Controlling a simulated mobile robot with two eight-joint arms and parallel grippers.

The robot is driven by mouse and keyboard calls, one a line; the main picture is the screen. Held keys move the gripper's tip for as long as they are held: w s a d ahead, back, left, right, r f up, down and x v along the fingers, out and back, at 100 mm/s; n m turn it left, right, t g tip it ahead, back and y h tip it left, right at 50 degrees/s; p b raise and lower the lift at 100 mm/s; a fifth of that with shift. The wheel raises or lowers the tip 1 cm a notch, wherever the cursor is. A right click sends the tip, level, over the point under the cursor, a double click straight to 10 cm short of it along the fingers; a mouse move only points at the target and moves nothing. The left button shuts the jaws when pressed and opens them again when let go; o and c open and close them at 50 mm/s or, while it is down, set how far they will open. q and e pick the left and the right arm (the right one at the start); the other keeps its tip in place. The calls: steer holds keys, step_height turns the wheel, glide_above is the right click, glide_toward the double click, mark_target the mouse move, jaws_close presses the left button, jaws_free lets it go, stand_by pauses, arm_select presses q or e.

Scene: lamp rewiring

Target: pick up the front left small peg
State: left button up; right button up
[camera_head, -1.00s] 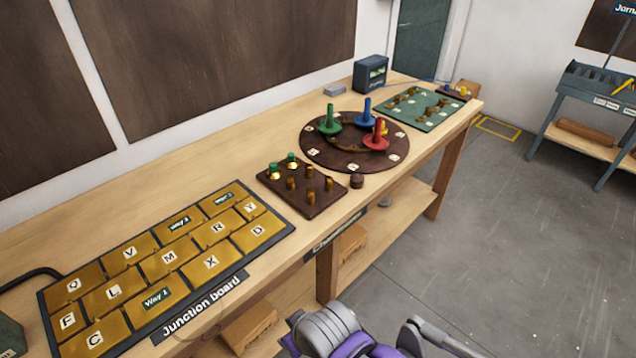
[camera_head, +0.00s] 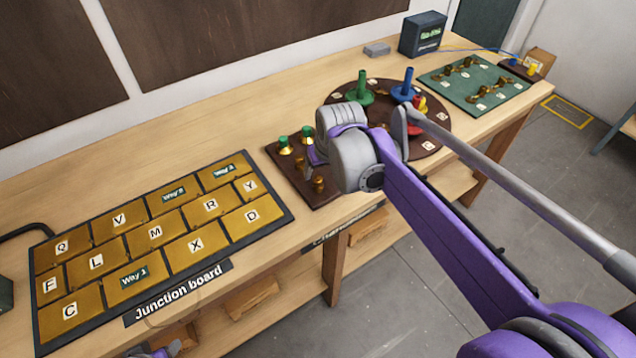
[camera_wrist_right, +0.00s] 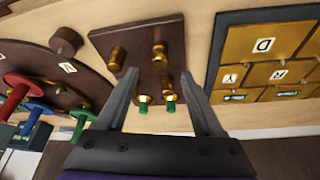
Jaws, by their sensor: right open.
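The small-peg board (camera_head: 290,190) is dark brown, on the bench right of the junction board. The front left small peg (camera_head: 318,185) is brass and upright at its front edge; it also shows in the wrist view (camera_wrist_right: 160,52). Behind it is another brass peg (camera_head: 299,164), then two green-topped pegs (camera_head: 284,145). My right gripper (camera_wrist_right: 159,78) is open and empty above the board, fingers angled toward the pegs. In the head view my wrist hides the fingers and the board's right side. A small part of what seems my left arm shows at the bottom edge.
The junction board (camera_head: 285,218) lies to the left. A round dark base (camera_head: 437,145) with green, blue and red pegs (camera_head: 407,88) stands close on the right. A short brown knob (camera_wrist_right: 66,41) stands beside the small-peg board. A green board (camera_head: 455,82) lies farther right.

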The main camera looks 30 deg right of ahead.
mark_target(319, 179)
steer(key=shift+x, duration=1.75)
steer(key=x, duration=0.4)
steer(key=shift+d+f, duration=0.1)
steer(key=shift+f, duration=0.2)
jaws_close()
